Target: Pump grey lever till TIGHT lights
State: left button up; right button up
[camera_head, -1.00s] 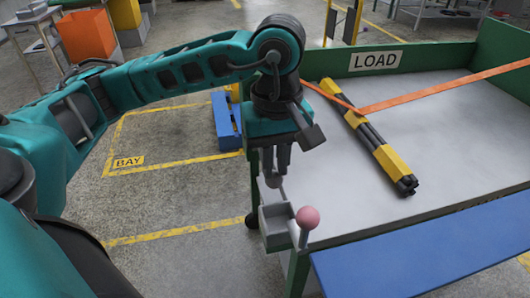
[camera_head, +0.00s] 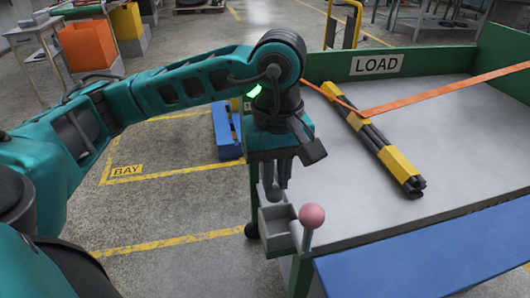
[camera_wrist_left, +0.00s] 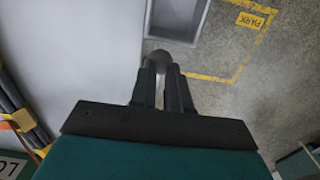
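The grey lever's round knob (camera_head: 274,193) stands at the table's near-left corner. My left gripper (camera_head: 276,188) points down at it, and the fingertips meet or nearly meet the knob. In the left wrist view the knob (camera_wrist_left: 160,58) shows at the ends of the two fingers (camera_wrist_left: 161,72), which have a narrow gap between them. I cannot tell whether they clamp it. The lever's stem is mostly hidden. A small green glow (camera_head: 254,91) shows at my left wrist's edge; I cannot tell what bears it. No TIGHT lettering is readable. My right gripper is out of view.
A pink-knobbed lever (camera_head: 311,216) stands close to the right of the grey one, beside a small grey tray (camera_head: 279,237). A blue panel (camera_head: 430,255) runs along the near side.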

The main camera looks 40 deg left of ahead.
pick_arm(q)
jog(key=shift+w+a+r+p, duration=0.15)
jog(key=shift+r+p, duration=1.45)
jog(key=shift+r, duration=1.15)
jog(key=shift+w+a+r+p, duration=0.2)
jog(key=shift+a+r+p, duration=0.1)
jog(key=shift+r, duration=0.4)
jog(key=shift+w+a+r+p, duration=0.2)
jog(key=shift+r+p, duration=0.15)
jog(key=shift+r, duration=0.3)
jog(key=shift+w+a+r+p, duration=0.2)
jog(key=shift+a+r+p, duration=0.1)
jog(key=shift+r, duration=0.4)
notch_tip(320, 180, up, 5)
jog(key=p, duration=0.3)
